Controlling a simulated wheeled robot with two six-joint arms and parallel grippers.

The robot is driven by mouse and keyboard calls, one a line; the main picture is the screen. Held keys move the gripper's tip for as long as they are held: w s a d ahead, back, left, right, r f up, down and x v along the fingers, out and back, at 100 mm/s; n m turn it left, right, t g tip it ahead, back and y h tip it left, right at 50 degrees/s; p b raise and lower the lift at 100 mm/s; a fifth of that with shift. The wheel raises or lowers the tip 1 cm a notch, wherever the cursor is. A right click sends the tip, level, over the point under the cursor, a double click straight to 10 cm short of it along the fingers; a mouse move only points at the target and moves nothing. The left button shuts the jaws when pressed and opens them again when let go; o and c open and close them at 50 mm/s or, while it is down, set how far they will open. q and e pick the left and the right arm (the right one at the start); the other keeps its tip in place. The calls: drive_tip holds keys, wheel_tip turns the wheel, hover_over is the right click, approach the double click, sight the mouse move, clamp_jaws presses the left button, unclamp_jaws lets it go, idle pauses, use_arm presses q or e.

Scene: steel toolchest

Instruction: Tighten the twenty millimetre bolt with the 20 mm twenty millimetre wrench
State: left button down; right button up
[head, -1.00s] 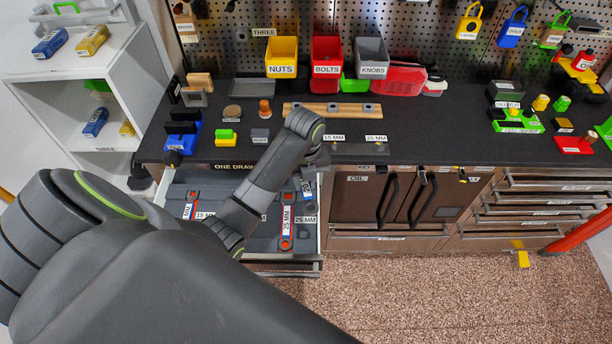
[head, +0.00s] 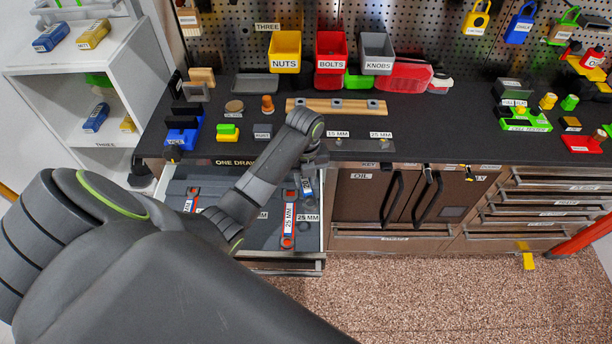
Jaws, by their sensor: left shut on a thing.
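I cannot tell which bolt is the twenty millimetre one. My right gripper is not in view.
The red 25 mm wrench (head: 289,220) lies in the open drawer (head: 278,256), left of the blue one. Another red wrench (head: 191,201) lies at the drawer's left. Nuts (head: 284,64), bolts (head: 331,64) and knobs (head: 377,66) bins stand behind the rail.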

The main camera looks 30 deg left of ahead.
use_arm(q)
drive_tip(key=shift+w+a+f+b, duration=0.25)
drive_tip(key=shift+f+b, duration=0.05)
drive_tip(key=shift+f, duration=0.2)
drive_tip(key=shift+w+a+f+b, duration=0.2)
drive_tip(key=shift+f+b, duration=0.1)
drive_tip(key=shift+f, duration=0.2)
drive_tip(key=shift+w+a+b, duration=0.3)
drive_tip(key=shift+w+a, duration=0.65)
drive_tip(key=shift+w, duration=0.05)
drive_tip(key=shift+w+a+r+b, duration=0.1)
drive_tip(key=shift+w+a+b, duration=0.55)
drive_tip(key=shift+w+a, duration=0.55)
drive_tip(key=shift+s+a+r+m+p, duration=0.1)
drive_tip(key=shift+s+a+m+p, duration=0.2)
drive_tip(key=shift+p, duration=0.1)
drive_tip(key=shift+s+a+m, duration=0.25)
drive_tip(key=shift+m, duration=0.25)
drive_tip(key=shift+p, duration=0.3)
